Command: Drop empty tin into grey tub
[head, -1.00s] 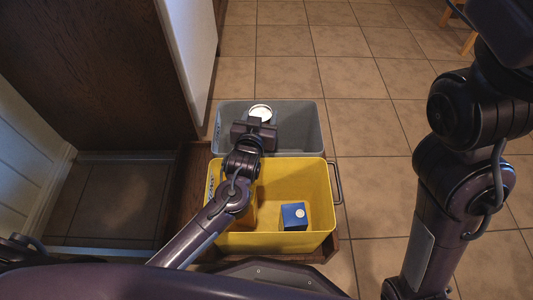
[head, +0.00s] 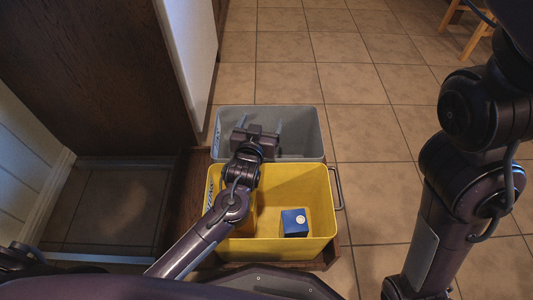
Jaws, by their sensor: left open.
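The grey tub (head: 310,120) stands behind the yellow tub, in the middle of the head view. My left gripper (head: 260,124) is over the grey tub with its two fingers spread apart and nothing visible between them. No tin shows at this moment; the gripper and arm cover part of the tub's inside, so I cannot tell where the tin lies. My right arm is at the right of the view, but its gripper is out of frame.
The yellow tub (head: 328,205) stands in front of the grey one, with a blue box (head: 294,222) inside and another yellowish thing partly hidden by my left arm. A dark cabinet (head: 90,70) is at the left. Tiled floor (head: 365,150) is clear to the right.

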